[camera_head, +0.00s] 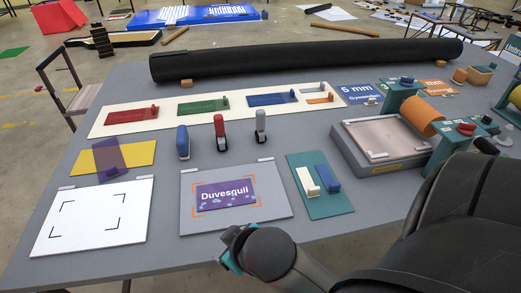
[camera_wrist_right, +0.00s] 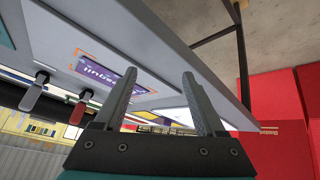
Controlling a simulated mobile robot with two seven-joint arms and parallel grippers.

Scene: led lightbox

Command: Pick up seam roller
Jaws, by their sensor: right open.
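I cannot tell for certain which item is the seam roller. Three small upright handled tools stand behind the grey board: a blue one (camera_head: 183,142), a red one (camera_head: 219,132) and a grey one (camera_head: 260,127). The red tool (camera_wrist_right: 77,113) and grey tool (camera_wrist_right: 34,92) also show in the right wrist view, away from the fingers. My right gripper (camera_wrist_right: 160,73) is open and empty, fingers pointing over the table's front edge. In the head view only my right arm's dark, rounded wrist shows; it hides the fingers. My left gripper is not in view.
A grey board (camera_head: 279,208) bears a purple "Duvesguil" print. A white board (camera_head: 92,233) lies left and a green mat (camera_head: 330,204) with a cream and a blue block lies right. A framed tray (camera_head: 387,148) and orange roller (camera_head: 422,115) stand farther right. A long black roll (camera_head: 300,60) spans the back.

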